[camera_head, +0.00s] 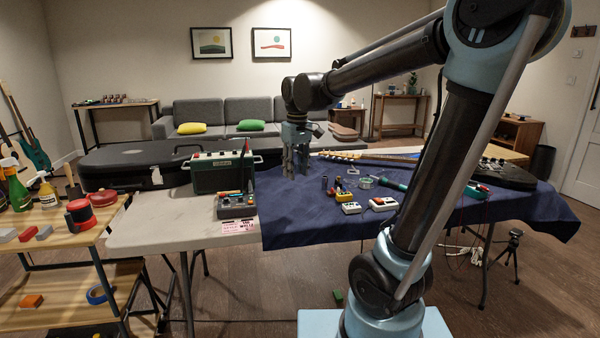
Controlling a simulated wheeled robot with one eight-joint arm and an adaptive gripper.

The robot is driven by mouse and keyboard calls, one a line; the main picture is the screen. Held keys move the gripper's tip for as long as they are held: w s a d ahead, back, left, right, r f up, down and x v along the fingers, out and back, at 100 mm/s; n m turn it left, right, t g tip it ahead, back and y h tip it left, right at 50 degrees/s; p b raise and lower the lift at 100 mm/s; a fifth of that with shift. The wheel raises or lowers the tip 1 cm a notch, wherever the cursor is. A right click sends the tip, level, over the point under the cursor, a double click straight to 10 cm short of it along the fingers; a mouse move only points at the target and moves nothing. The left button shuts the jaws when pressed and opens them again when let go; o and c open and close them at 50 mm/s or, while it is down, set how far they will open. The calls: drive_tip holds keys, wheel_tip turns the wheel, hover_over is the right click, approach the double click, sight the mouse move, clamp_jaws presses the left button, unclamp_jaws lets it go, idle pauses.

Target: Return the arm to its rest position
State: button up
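My arm rises from its base at the lower right, bends at the top right and reaches toward the middle of the picture. My gripper (296,172) hangs pointing down over the left part of the dark blue cloth (300,222) on the table. Its fingers look apart, and I see nothing held between them. At this distance I cannot tell whether the fingertips touch the cloth.
A green amplifier (222,173) and a small grey device with knobs (236,205) stand left of my gripper. Pedals (382,204), small parts and a guitar lie on the cloth to the right. A black case (130,163) lies behind. A wooden cart (60,238) stands at left.

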drive_tip(key=s+d+f+m, duration=0.3)
drive_tip(key=s+d+f, duration=0.5)
drive_tip(key=s+d, duration=0.1)
drive_tip(key=s+d+f+m+t, duration=0.1)
drive_tip(key=s+d+f+m, duration=0.3)
drive_tip(key=s+d+f, duration=0.4)
drive_tip(key=s+d, duration=0.2)
drive_tip(key=d, duration=0.1)
drive_tip(key=shift+d+f+t, duration=0.25)
drive_tip(key=shift+d+t, duration=0.05)
drive_tip(key=shift+d, duration=0.1)
drive_tip(key=shift+w+f, duration=0.2)
drive_tip(key=shift+w, duration=0.2)
